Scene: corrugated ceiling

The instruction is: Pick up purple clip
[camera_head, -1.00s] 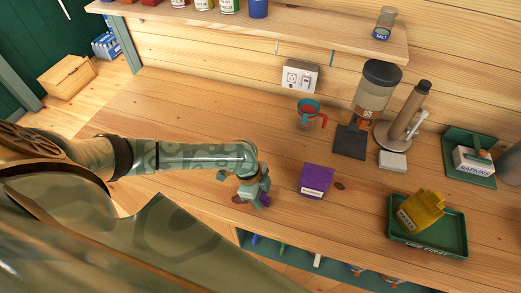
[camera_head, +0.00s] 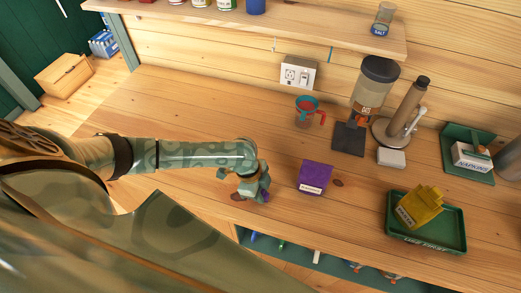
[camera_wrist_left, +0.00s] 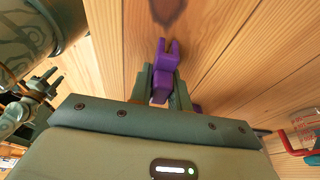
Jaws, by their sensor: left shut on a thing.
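The purple clip (camera_wrist_left: 164,67) is between the fingers of my left gripper (camera_wrist_left: 161,84) in the left wrist view. Its forked end sticks out past the fingertips, over the wooden counter. In the head view, the clip (camera_head: 265,194) shows as a small purple piece at the right side of my left gripper (camera_head: 252,186), near the counter's front edge. The left gripper is shut on it and hides part of it. I cannot tell how far the clip is above the wood. A dark, jointed part at the left of the wrist view may be my right gripper; its jaws are unclear.
A purple packet (camera_head: 314,178) stands just right of my left gripper. A red and teal cup (camera_head: 306,112) is behind it. A green tray (camera_head: 455,246) with a yellow packet (camera_head: 420,206) lies at the right. The counter's left part (camera_head: 180,105) is clear.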

